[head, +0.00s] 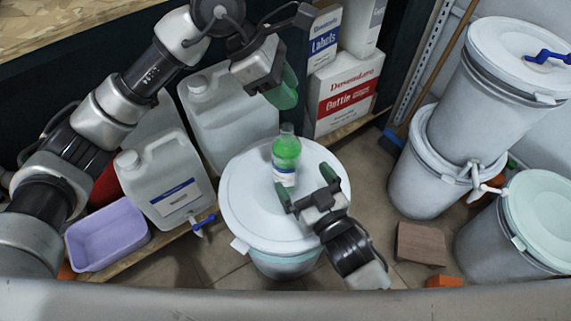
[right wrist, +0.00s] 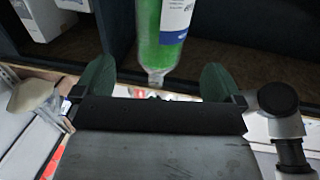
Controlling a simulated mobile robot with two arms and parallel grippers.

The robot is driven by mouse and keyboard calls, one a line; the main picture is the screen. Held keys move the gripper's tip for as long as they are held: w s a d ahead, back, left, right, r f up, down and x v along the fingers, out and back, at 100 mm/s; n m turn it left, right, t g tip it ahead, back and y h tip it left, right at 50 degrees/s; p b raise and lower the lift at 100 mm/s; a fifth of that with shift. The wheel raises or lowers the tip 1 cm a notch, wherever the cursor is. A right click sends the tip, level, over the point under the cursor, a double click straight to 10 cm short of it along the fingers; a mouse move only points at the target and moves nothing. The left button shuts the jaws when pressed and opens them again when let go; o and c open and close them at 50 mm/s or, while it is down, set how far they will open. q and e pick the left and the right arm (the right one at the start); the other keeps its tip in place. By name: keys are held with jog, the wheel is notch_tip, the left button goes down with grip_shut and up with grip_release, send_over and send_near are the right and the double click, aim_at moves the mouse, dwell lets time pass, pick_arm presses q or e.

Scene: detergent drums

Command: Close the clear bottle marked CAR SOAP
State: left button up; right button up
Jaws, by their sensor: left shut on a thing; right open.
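A clear bottle (head: 286,158) with green liquid and a white-blue label stands upright on the white drum lid (head: 245,205); its lettering is too small to read. Its neck looks clear, with no coloured cap visible. In the right wrist view the bottle (right wrist: 163,30) appears upside down, beyond the fingers and between them. My right gripper (head: 306,194) is open and empty, just in front of the bottle with a gap. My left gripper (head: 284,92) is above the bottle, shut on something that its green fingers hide.
Jugs (head: 172,180) and a lilac tub (head: 107,234) stand left of the drum. Cartons (head: 345,92) are on the shelf behind. Stacked drums (head: 500,95) and another drum (head: 510,235) stand at the right. A brown block (head: 420,243) lies on the floor.

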aim_at(294, 165)
jog(key=shift+x, duration=3.8)
jog(key=shift+c, duration=0.5)
jog(key=c, duration=1.3)
pick_arm(q)
jog(key=shift+f, duration=2.5)
jog(key=shift+f, duration=0.1)
jog(key=shift+f, duration=0.8)
jog(key=shift+f, duration=0.55)
